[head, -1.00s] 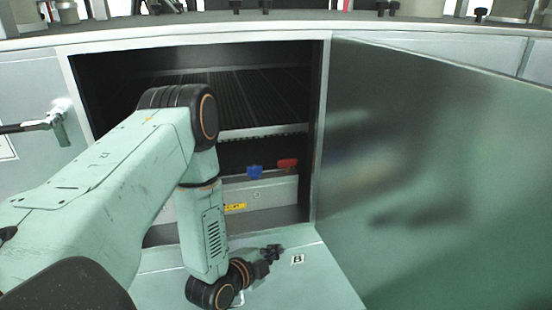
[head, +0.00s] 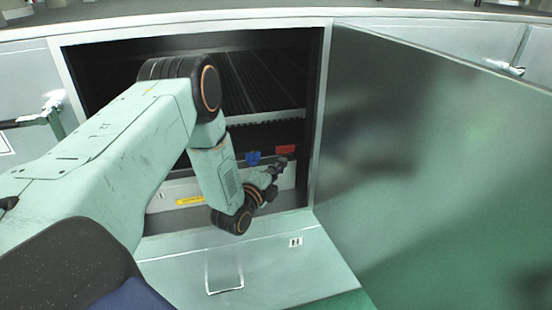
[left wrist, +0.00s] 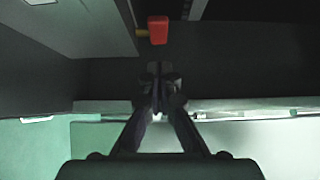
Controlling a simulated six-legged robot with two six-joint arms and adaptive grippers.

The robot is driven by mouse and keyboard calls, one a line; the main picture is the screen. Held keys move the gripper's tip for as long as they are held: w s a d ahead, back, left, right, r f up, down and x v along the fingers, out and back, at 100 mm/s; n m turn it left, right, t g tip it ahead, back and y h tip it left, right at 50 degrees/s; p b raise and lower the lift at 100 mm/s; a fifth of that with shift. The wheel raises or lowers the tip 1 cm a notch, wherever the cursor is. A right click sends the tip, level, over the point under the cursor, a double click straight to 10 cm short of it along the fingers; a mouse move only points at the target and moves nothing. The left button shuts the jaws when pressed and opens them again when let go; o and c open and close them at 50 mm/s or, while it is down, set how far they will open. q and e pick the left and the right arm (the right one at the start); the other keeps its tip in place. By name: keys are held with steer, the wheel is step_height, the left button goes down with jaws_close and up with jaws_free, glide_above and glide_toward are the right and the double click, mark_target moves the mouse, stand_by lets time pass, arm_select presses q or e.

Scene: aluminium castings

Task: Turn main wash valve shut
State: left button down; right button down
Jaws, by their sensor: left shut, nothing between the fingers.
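A red valve handle (head: 286,149) and a blue valve handle (head: 254,157) sit side by side low inside the open cabinet. No label shows which one is the main wash valve. The red handle, on a yellowish stem, also shows at the top of the left wrist view (left wrist: 158,30). My left gripper (head: 277,166) is at the cabinet opening, just below the two handles in the picture. In the left wrist view its fingers (left wrist: 160,72) are together and empty, with a gap between them and the red handle. My right gripper is out of view.
The cabinet door (head: 430,150) stands open on the right. A lowered flap (head: 270,265) with a wire handle lies in front. A light panel with a yellow label (head: 190,201) runs below the valves. Dark ribbed racks (head: 265,85) fill the cabinet above.

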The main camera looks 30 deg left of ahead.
mark_target(285, 149)
arm_select(q)
steer(key=w+a, duration=0.2)
steer(key=w, duration=0.1)
steer(key=shift+w+a+f, duration=0.1)
steer(key=shift+a, duration=0.25)
steer(key=shift+w+a+f, duration=0.1)
steer(key=shift+a, duration=0.25)
steer(key=shift+d+r, duration=0.25)
steer(key=shift+d, duration=0.1)
